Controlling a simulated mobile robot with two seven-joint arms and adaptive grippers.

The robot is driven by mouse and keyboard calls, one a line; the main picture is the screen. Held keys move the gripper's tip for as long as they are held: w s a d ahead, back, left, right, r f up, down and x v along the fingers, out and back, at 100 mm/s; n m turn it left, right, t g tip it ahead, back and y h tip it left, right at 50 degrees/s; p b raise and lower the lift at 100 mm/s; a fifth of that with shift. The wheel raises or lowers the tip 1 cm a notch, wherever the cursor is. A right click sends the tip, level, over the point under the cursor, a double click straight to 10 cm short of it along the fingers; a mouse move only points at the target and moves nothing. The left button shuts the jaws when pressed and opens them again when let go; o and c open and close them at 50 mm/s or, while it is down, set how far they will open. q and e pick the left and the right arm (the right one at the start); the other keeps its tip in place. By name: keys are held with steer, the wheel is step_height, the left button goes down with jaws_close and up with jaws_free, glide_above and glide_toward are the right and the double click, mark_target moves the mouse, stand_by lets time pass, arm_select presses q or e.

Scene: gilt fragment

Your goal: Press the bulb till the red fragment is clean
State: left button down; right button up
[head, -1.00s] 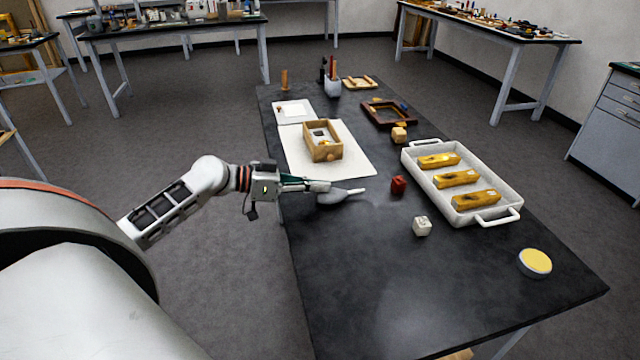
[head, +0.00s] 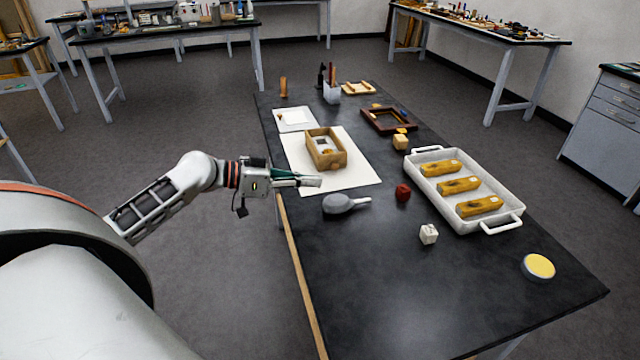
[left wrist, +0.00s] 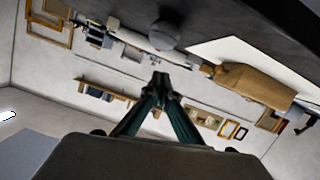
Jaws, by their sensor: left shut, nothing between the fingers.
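The grey bulb (head: 338,204) lies on the dark table with its pale nozzle pointing right, toward the red fragment (head: 403,192). A gap of bare table separates nozzle and fragment. The fragment is a small red block; whether dust lies on it is too small to tell. My left gripper (head: 312,181) is above and behind the bulb in the head view, shut and empty, apart from it. In the left wrist view the closed fingertips (left wrist: 160,82) show, with the rounded grey bulb (left wrist: 163,37) beyond them. My right gripper is in neither view.
A white tray (head: 509,186) with several gilt pieces stands right of the fragment. A white block (head: 429,234) and a yellow-topped round tin (head: 539,266) lie nearer. A wooden box (head: 325,150) sits on a white sheet (head: 365,178) behind. The table's near middle is clear.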

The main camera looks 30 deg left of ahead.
arm_select(q)
steer(key=v, duration=0.6)
steer(key=shift+r, duration=0.15)
steer(key=shift+s, duration=0.1)
stand_by(1.1)
